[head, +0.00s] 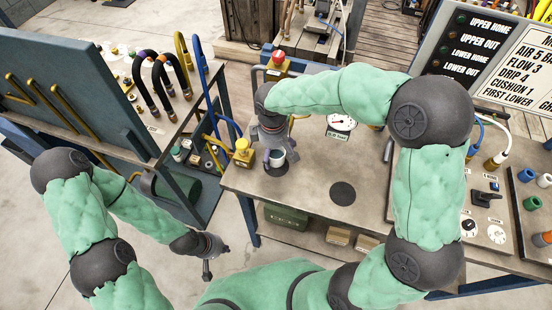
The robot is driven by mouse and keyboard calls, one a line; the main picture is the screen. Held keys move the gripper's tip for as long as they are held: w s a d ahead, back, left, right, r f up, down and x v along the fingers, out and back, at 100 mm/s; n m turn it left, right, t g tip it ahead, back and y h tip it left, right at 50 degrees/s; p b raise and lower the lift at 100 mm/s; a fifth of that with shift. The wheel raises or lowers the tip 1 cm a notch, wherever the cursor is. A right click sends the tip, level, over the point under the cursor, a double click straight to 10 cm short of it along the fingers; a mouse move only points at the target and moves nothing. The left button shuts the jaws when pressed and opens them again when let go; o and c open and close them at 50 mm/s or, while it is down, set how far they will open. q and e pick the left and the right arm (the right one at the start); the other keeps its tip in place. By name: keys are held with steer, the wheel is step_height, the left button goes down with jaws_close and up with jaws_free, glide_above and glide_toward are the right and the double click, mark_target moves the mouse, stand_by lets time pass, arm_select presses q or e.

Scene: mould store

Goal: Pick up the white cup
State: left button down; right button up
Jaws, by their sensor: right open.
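The white cup (277,159) stands on the workbench (310,185), at its left end, on or just over a dark round patch. My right gripper (278,153) comes down from above and is open, with its fingers at the cup and covering part of it. I cannot tell whether the fingers touch it. My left gripper (207,266) hangs low on the left, in front of the workbench and well away from the cup. Its fingers are too small to tell whether they are open or shut.
A yellow fitting (243,152) stands close left of the cup. A second dark round patch (342,194) lies bare to the right. A hose rack (160,75) stands left.

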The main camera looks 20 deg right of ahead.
steer(key=shift+f, duration=0.45)
steer(key=c, duration=1.3)
steer(key=shift+o, duration=0.2)
steer(key=shift+r, duration=0.15)
